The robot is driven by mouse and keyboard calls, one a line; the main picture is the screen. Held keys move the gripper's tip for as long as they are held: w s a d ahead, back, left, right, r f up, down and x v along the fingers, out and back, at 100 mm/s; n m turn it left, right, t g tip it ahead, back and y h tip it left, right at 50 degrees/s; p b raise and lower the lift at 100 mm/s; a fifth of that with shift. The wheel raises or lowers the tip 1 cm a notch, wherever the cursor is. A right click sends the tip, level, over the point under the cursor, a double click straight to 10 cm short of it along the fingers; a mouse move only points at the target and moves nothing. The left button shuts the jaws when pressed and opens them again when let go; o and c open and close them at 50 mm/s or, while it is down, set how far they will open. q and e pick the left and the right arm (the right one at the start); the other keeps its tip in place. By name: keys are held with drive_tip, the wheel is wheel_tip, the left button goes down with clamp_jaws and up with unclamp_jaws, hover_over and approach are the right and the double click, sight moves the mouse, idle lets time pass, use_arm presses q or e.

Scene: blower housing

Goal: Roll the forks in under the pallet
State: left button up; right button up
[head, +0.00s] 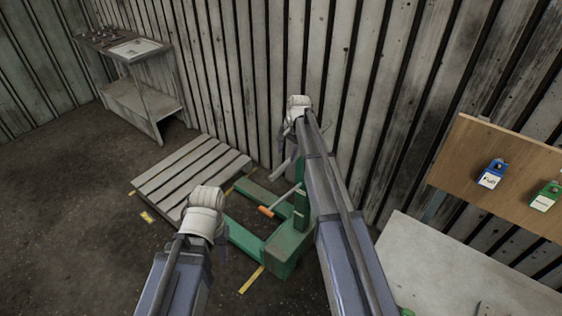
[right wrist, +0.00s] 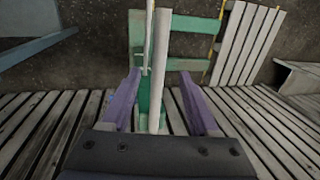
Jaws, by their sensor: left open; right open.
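The slatted wooden pallet (head: 190,172) lies on the floor left of the green pallet truck (head: 283,252). The truck's two green forks (head: 262,196) point left toward the pallet. The far fork's tip is close to the pallet's edge; my left gripper partly hides the near one. My left gripper (head: 207,212) is in front of the pallet and near fork, empty. My right gripper (head: 292,126) is above the truck by the wall. In the right wrist view, its open fingers (right wrist: 160,98) stand either side of a pale upright bar (right wrist: 161,60); contact is unclear. The pallet also shows there (right wrist: 246,42).
Yellow floor marks (head: 251,280) lie around the pallet and truck. A metal shelf (head: 145,98) stands at the back left. A corrugated wall closes off the back. A pale table (head: 455,275) and a wooden board (head: 510,180) with labelled boxes are at right. Open floor lies left.

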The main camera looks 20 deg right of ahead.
sight(283, 166)
drive_tip(key=shift+w+a+f+b, duration=0.15)
drive_tip(key=shift+w+f+b, duration=0.05)
drive_tip(key=shift+f+b, duration=1.1)
drive_tip(key=shift+w+a+f+b, duration=0.15)
drive_tip(key=shift+f+b, duration=1.1)
drive_tip(key=shift+w+a+f+b, duration=0.15)
drive_tip(key=shift+w+f+b, duration=0.05)
drive_tip(key=shift+f+b, duration=1.1)
drive_tip(key=shift+c, duration=0.3)
clamp_jaws()
